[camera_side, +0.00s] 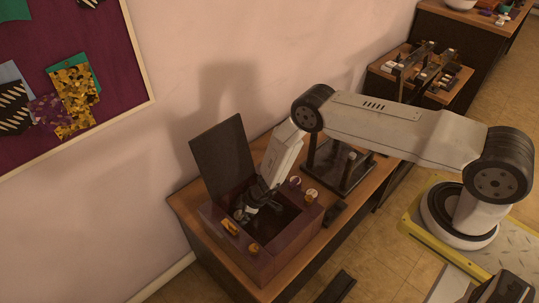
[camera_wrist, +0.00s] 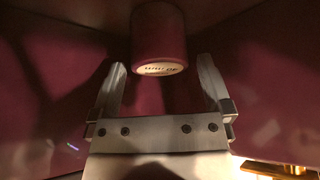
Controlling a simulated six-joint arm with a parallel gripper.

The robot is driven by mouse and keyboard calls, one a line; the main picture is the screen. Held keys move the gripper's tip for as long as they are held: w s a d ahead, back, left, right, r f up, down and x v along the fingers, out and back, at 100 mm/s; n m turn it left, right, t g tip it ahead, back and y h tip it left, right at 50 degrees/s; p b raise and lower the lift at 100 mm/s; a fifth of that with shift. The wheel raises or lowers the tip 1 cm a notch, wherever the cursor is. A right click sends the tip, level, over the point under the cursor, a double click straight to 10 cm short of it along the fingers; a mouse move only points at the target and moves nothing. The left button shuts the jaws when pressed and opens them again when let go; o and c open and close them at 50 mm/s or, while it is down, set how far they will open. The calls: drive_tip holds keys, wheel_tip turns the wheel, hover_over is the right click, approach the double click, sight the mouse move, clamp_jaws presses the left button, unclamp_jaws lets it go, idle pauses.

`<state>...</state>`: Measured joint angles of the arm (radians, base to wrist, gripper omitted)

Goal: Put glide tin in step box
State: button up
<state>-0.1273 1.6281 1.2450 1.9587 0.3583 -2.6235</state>
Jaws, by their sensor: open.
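The step box (camera_side: 276,262) is a purple box on the wooden table, with its dark lid (camera_side: 222,158) standing open towards the wall. My gripper (camera_side: 256,202) reaches down into the box's opening in the side view. In the wrist view my gripper (camera_wrist: 162,72) is open, its two fingers apart among maroon walls. A reddish round tin (camera_wrist: 159,35) with a cream end bearing small dark lettering, probably the glide tin, is just beyond and between the fingertips. I see no finger touching it. The lettering is too small to read. The tin is hidden in the side view.
Small round and amber fittings (camera_side: 253,248) sit on the box's rim. A dark stand (camera_side: 340,165) is on the same table, right of the box. Another table with a rack (camera_side: 425,70) stands farther back. The wall is close behind the lid.

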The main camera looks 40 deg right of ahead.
drive_tip(key=shift+v, duration=0.85)
drive_tip(key=shift+r, duration=3.55)
drive_tip(key=shift+r, duration=0.1)
drive_tip(key=s+d+r+m+g, duration=0.1)
drive_tip(key=s+d+r+m, duration=0.15)
drive_tip(key=r, duration=0.75)
drive_tip(key=s+d+r+m+g, duration=0.1)
drive_tip(key=s+r+m, duration=0.15)
drive_tip(key=r, duration=0.65)
drive_tip(key=s+d+r+m+h, duration=0.2)
drive_tip(key=s+d+r, duration=0.2)
drive_tip(key=s+r, duration=0.2)
drive_tip(key=s+d+r+m+h, duration=0.2)
drive_tip(key=s+d+r, duration=0.2)
drive_tip(key=s, duration=0.5)
drive_tip(key=shift+r+m+t, duration=0.3)
drive_tip(key=shift+r, duration=0.65)
